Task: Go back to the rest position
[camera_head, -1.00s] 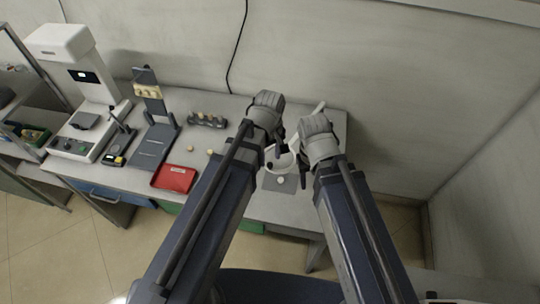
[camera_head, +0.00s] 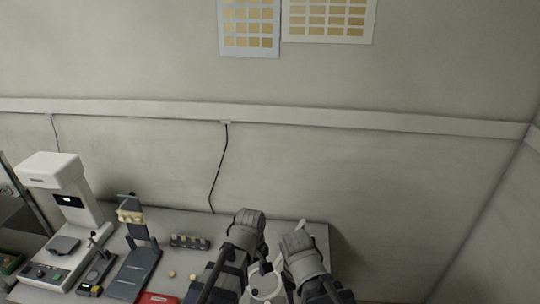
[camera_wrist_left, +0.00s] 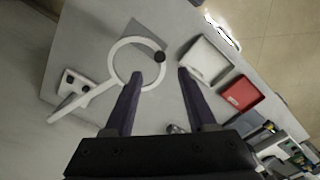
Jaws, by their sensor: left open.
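My left gripper (camera_head: 262,268) is over the right part of the grey table in the head view. Beyond the fingertips is a white ring with a handle and a dark knob (camera_wrist_left: 114,56); part of the ring also shows in the head view (camera_head: 265,292). My right arm's wrist (camera_head: 302,256) is just right of the left one. Its fingers are not clear and its lower part is cut off by the picture's bottom edge.
A red tray (camera_head: 158,298) lies at the bottom edge.

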